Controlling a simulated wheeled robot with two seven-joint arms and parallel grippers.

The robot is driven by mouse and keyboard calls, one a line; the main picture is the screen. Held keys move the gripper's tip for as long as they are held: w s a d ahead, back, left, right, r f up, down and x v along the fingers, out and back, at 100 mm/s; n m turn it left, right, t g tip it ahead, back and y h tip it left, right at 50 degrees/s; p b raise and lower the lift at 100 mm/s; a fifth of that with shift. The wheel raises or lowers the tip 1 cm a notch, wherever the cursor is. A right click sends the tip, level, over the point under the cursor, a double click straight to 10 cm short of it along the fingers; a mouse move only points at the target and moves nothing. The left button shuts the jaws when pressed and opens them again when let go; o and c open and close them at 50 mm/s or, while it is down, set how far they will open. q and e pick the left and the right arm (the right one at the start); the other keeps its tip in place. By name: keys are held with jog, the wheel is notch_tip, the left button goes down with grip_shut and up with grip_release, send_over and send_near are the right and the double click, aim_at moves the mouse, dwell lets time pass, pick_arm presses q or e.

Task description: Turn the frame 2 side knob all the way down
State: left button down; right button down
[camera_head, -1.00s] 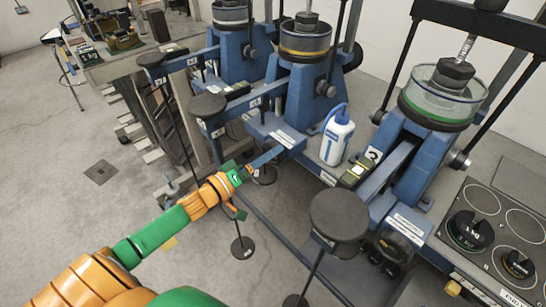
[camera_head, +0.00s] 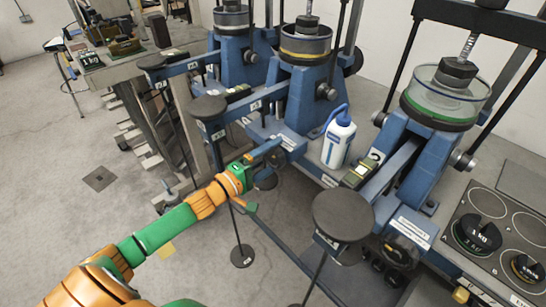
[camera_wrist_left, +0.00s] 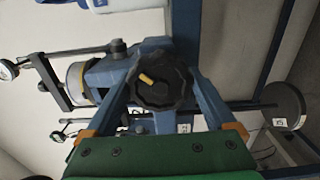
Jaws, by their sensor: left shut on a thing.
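My left gripper (camera_head: 264,156) is at the front end of the middle blue lever frame (camera_head: 302,95), below its white plate. In the left wrist view, a black lobed side knob (camera_wrist_left: 160,80) with a yellow mark sits between my two blue fingers, and my left gripper is shut on it. In the head view, my gripper hides most of this knob. My right gripper is not in view.
A white bottle (camera_head: 338,143) with a blue cap stands between the middle and right frames. Round dark lever discs (camera_head: 341,214) stick out near my arm. A hanging rod with a foot disc (camera_head: 242,256) is below. Open floor (camera_head: 75,225) lies to the left.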

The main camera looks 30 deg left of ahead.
aim_at(270, 157)
pick_arm(q)
jog(key=n, duration=0.1)
jog(key=n+p, duration=0.1)
jog(key=shift+r+n+p, duration=0.3)
jog(key=shift+r+n, duration=0.05)
jog(key=shift+n, duration=0.05)
jog(key=shift+n+p, duration=0.3)
jog(key=shift+n, duration=0.6)
grip_release()
jog(key=shift+w+f, duration=0.1)
jog(key=shift+f, duration=0.25)
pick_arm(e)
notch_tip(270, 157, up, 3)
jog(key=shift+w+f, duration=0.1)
pick_arm(q)
jog(key=shift+s, duration=0.2)
jog(key=p+v, duration=0.3)
jog(key=v, duration=0.2)
jog(key=shift+s+a, duration=0.1)
jog(key=shift+s, duration=0.05)
jog(key=shift+s+a, duration=0.1)
jog(key=shift+s, duration=0.05)
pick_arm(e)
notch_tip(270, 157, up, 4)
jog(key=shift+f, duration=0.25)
